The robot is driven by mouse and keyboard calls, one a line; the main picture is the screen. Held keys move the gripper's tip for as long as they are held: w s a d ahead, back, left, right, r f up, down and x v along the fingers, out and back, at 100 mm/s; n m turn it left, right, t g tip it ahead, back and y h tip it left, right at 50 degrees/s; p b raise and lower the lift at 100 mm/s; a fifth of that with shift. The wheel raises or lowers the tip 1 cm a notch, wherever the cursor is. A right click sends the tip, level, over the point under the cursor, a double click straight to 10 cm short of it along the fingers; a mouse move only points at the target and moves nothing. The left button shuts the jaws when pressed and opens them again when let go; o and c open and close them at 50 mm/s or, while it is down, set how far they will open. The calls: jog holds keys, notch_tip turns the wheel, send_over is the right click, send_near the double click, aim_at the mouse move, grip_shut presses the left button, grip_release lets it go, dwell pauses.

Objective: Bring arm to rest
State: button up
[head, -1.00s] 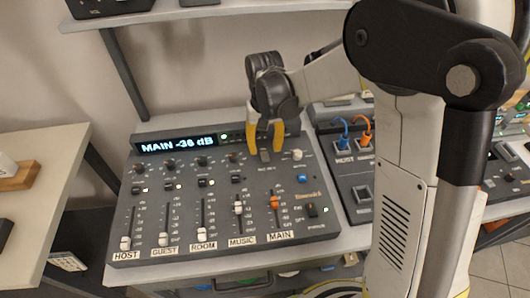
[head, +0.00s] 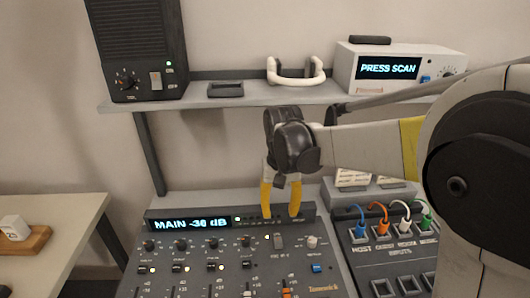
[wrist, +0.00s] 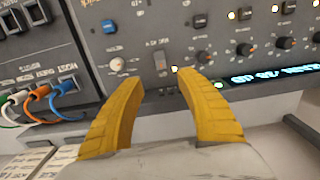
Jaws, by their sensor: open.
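My gripper (head: 281,198) has two yellow fingers, spread apart with nothing between them. In the head view it hangs in front of the back edge of the audio mixer (head: 205,262), with the fingertips pointing down. In the wrist view the open fingers (wrist: 160,80) point at the mixer's panel (wrist: 150,25), near a small switch and a white knob. I cannot tell the exact gap, but the fingers look apart from the panel. The mixer's lower part is cut off in the head view.
A shelf (head: 220,97) above holds a black speaker unit (head: 137,45), a headset (head: 296,72) and a white scanner box (head: 390,68) reading "PRESS SCAN". A patch box (head: 375,255) with coloured cables stands right of the mixer. A side table (head: 60,225) is at left.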

jog(key=s+d+r+t, duration=0.2)
jog(key=s+d, duration=0.3)
jog(key=s, duration=0.3)
jog(key=s+d+r+t, duration=0.3)
jog(key=s+d+t, duration=0.2)
jog(key=s, duration=0.4)
jog(key=shift+d+r+t, duration=0.25)
jog(key=shift+d+t, duration=0.05)
jog(key=shift+d, duration=0.05)
jog(key=shift+o, duration=0.3)
jog(key=shift+s, duration=0.1)
dwell(1.0)
